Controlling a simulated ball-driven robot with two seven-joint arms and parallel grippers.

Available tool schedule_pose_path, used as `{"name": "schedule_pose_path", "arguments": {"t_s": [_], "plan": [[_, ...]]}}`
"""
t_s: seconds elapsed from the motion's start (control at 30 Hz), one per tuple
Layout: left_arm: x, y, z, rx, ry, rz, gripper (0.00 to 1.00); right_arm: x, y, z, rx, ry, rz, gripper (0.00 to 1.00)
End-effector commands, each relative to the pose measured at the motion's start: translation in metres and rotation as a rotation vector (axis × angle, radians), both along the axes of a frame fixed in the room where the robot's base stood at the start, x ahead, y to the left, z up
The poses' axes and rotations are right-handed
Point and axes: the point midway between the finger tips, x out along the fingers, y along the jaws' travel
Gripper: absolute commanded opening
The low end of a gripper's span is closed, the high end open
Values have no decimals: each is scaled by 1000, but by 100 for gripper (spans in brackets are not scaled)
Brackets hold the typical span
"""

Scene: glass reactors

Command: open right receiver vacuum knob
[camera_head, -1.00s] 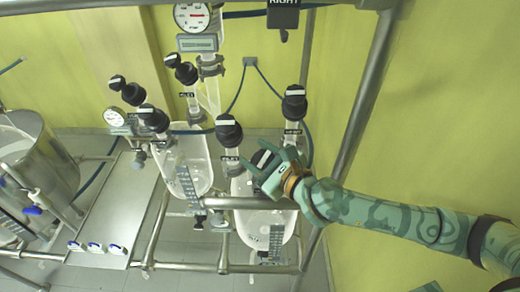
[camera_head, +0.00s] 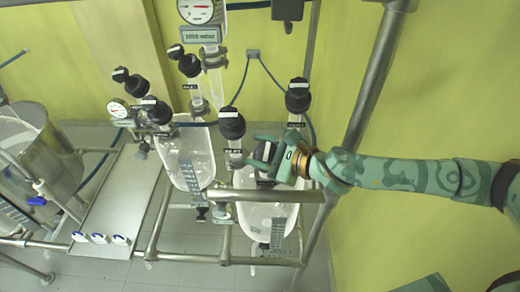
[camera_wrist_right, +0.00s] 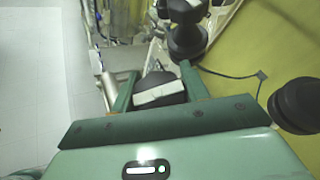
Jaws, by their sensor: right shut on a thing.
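The right receiver (camera_head: 268,218) is a clear glass vessel at the centre right of the head view, with several black-capped necks. My right gripper (camera_head: 268,153) reaches in from the right over its middle cap. It is shut on a black knob (camera_wrist_right: 160,88) with a white bar on top, which sits between the two green fingers in the right wrist view. In the head view the gripper mostly hides this knob, and I cannot read its label. My left gripper is not in view.
Black knobs stand close by at left (camera_head: 231,123) and behind (camera_head: 298,95). A steel post (camera_head: 366,110) rises just behind my right forearm, and a horizontal rail (camera_head: 275,196) runs below the gripper. Another glass vessel (camera_head: 188,158) stands to the left.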

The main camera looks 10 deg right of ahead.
Motion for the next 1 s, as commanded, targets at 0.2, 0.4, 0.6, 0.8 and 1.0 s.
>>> {"name": "schedule_pose_path", "arguments": {"t_s": [0.2,0.4,0.6,0.8,1.0], "plan": [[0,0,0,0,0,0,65,0,0,0,-3,-2,0,56],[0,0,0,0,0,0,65,0,0,0,-1,-2,0,67],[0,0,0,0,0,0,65,0,0,0,-1,-1,-1,67],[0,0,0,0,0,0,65,0,0,-1,14,-1,-24,67],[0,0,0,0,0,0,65,0,0,-1,91,-15,-152,67]]}}
